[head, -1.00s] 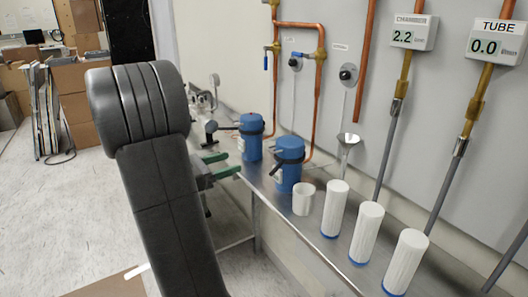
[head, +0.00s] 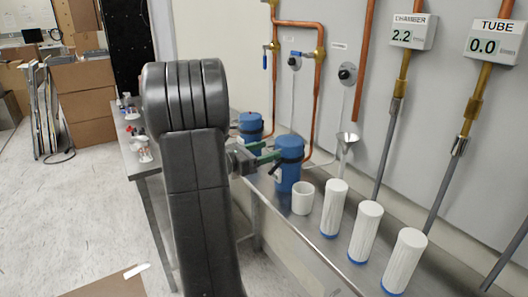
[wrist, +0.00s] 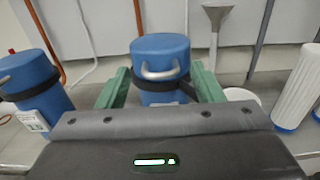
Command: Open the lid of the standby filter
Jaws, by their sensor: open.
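Two blue canisters with blue lids and black bands stand on the metal bench by the wall. I cannot tell from labels which is the standby filter. The nearer canister (head: 289,172) is centred in the wrist view (wrist: 158,52), with a curved metal handle (wrist: 165,72) on its front. My gripper (wrist: 160,70) is open, its green fingers showing left and right of this canister. In the head view my gripper (head: 268,160) is just left of it. I see no hold on the handle. The other canister (head: 250,128) also shows at left in the wrist view (wrist: 36,90).
A white cup (head: 302,198) and several white filter cartridges (head: 365,230) stand right of the nearer canister. A metal funnel (head: 347,140) is behind them. Copper pipes (head: 320,80) and gauges (head: 413,31) are on the wall.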

